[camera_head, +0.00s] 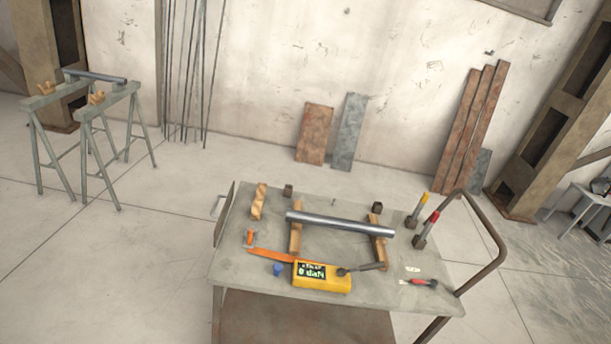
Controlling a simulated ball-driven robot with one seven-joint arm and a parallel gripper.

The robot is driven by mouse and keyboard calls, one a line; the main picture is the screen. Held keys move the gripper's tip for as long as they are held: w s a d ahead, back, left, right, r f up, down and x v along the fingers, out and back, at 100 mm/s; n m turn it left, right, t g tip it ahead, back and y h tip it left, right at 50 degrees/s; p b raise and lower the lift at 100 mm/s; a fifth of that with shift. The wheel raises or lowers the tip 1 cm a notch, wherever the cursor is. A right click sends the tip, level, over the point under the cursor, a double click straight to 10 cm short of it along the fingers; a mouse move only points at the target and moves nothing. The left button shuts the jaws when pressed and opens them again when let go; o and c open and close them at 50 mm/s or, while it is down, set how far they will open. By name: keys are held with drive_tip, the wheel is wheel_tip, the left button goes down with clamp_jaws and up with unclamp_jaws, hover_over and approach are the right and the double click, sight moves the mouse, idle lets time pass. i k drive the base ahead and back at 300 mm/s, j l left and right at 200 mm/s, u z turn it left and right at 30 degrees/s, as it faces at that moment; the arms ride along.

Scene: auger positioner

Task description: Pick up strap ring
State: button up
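An orange strap (270,255) lies on the top of a grey cart (240,279), running left from a yellow device (323,277) whose display seems to read "0 daN". A small orange and grey piece (250,238) stands near the strap's left end. I cannot tell for certain which part is the strap ring; it is too small to make out. A dark handle-like piece (362,268) reaches right from the yellow device. My gripper is not in view.
A metal tube (340,223) rests across two wooden blocks on the cart. Clamps (424,230), a blue cap (277,269) and a red-handled tool (420,282) lie around. The cart's bent handle (490,235) rises at right. Trestles (85,130) stand at left; the floor between is clear.

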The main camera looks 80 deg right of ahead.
sight(249, 239)
drive_tip(key=z, duration=1.7)
